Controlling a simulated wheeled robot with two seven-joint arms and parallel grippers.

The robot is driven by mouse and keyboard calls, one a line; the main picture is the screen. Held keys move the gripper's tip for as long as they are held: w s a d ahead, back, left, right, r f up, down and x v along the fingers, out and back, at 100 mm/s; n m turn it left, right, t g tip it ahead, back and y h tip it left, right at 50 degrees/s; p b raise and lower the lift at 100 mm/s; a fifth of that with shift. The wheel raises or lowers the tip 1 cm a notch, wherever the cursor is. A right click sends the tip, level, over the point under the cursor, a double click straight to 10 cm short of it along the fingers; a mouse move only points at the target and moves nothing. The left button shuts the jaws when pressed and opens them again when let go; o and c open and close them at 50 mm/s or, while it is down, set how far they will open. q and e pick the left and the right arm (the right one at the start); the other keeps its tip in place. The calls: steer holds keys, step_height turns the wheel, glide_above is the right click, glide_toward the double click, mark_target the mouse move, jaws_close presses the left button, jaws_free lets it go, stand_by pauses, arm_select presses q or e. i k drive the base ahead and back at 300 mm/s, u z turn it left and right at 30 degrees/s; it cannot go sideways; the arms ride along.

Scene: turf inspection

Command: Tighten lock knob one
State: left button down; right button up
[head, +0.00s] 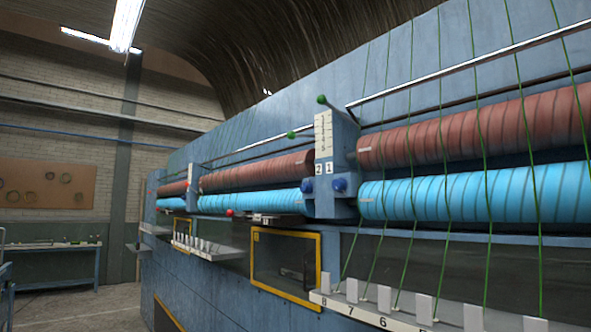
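Two dark blue round knobs sit side by side on the blue bracket (345,140) between the roller sections. The right knob (340,185) is below the label "1", so it appears to be lock knob one. The left knob (308,185) is below the label "2". Both look seated against the bracket, but I cannot tell how tight either is. Neither of my grippers is in view.
Brown-red rollers (470,132) and light blue rollers (455,195) run along the blue machine. Green strands hang in front at right, down to a numbered shelf (375,314). A green-tipped lever (321,99) tops the bracket. Open floor (85,308) lies at left.

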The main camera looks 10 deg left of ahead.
mark_target(340, 185)
steer(key=k, duration=0.55)
steer(key=z, duration=0.7)
steer(key=i, duration=1.45)
steer(key=u, duration=0.65)
